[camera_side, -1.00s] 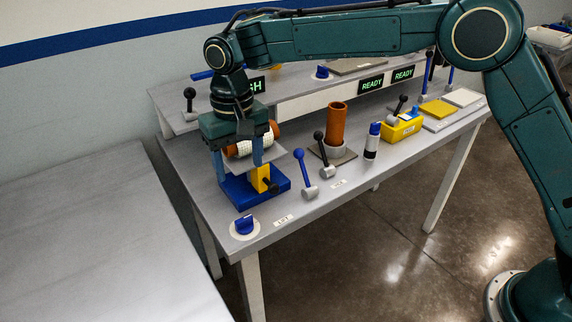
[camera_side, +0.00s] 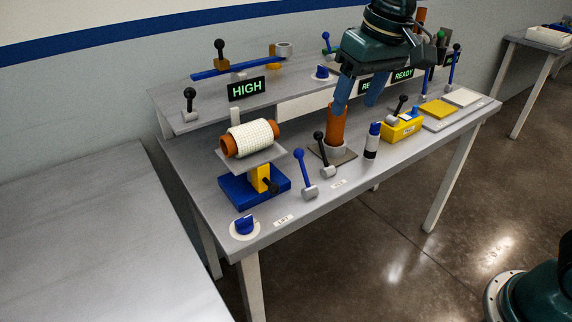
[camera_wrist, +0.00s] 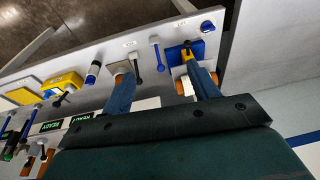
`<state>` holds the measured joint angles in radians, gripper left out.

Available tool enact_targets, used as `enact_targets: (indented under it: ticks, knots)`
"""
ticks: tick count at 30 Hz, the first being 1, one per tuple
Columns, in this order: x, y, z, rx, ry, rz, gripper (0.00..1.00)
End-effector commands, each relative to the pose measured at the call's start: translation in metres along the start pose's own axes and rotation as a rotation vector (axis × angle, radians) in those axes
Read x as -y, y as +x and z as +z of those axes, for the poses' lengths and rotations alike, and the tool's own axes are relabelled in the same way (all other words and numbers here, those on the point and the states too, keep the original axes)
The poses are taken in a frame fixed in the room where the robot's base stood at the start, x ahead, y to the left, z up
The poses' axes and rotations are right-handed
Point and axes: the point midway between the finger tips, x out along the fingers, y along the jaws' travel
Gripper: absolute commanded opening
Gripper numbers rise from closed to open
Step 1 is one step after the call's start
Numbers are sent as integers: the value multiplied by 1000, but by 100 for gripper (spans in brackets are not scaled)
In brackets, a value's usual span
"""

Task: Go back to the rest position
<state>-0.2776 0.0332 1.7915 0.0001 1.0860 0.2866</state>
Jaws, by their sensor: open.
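My gripper (camera_side: 358,93) is open and empty in the side view, with its blue fingers pointing down in front of or above the upright orange tube (camera_side: 337,122). It also shows in the wrist view (camera_wrist: 163,92), its two blue fingers spread wide apart. A white-wrapped orange roll (camera_side: 250,138) lies on a grey plate on top of the blue and yellow lift stand (camera_side: 232,193). The gripper is well to the right of the roll and clear of it. In the wrist view the stand is partly hidden behind a finger.
The display (camera_side: 247,89) reads HIGH; another reads READY (camera_side: 403,74). Levers, a blue knob (camera_side: 244,226), a dark-labelled bottle (camera_side: 372,141) and a yellow box (camera_side: 402,127) stand on the bench. The grey table (camera_side: 90,240) at left is bare.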

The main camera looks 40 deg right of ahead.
Motion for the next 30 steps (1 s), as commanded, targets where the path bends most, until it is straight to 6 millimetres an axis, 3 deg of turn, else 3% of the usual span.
enact_targets:
  ticks: [6,13,20,30]
  knots:
    - [-33,-22,40,-59,-1,0,60]
    - [-62,-34,84,-118,-6,8,60]
    - [-85,-35,130,-178,-11,22,60]
    - [-107,-23,190,-252,-20,51,60]
